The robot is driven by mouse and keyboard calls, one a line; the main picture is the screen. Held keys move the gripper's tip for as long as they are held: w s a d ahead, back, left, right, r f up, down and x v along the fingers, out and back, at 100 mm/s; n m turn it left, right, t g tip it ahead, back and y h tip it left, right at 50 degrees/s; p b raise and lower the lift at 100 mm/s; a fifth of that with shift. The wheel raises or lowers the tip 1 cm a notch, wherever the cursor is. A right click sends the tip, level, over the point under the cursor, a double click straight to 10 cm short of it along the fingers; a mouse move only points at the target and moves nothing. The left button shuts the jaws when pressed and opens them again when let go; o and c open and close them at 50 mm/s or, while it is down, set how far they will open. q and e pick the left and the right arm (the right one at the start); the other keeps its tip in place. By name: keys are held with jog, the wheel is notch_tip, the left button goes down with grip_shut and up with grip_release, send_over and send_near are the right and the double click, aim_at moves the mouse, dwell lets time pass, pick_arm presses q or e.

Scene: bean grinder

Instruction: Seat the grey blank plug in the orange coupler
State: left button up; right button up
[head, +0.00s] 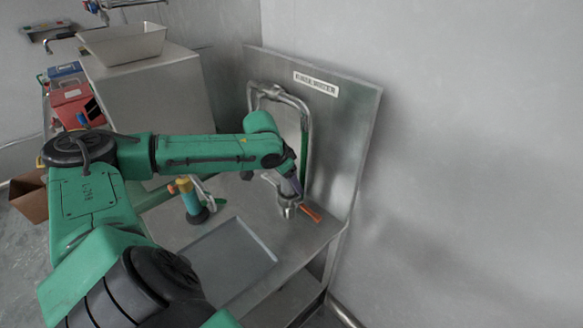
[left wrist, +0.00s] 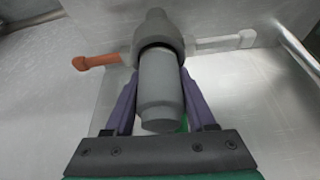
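In the left wrist view, the grey blank plug (left wrist: 160,92) is a stepped cylinder between the purple fingers of my left gripper (left wrist: 157,78), which are shut on it. Its far end meets the dark round mouth of a grey coupler body (left wrist: 157,28) with an orange lever (left wrist: 97,62) on the left and a grey lever on the right. How deep the plug sits in the mouth is hidden. In the head view, my left gripper (head: 291,188) points down at the coupler (head: 288,210), whose orange lever (head: 311,214) points right. My right gripper is not in view.
The coupler stands on a steel bench (head: 280,238) before a steel back panel (head: 357,120) with a bent pipe (head: 290,95). A yellow-and-teal upright part (head: 189,197) stands left of it. A square recess (head: 232,255) lies in front. A steel cabinet (head: 160,90) stands behind.

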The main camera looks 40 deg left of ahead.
pick_arm(q)
jog(key=o, duration=0.4)
jog(key=shift+r, duration=0.1)
jog(key=shift+s+r, duration=0.15)
jog(key=shift+r, duration=0.2)
jog(key=v, duration=1.3)
jog(key=shift+s+r, duration=0.2)
jog(key=shift+r, duration=0.15)
jog(key=shift+f, duration=0.1)
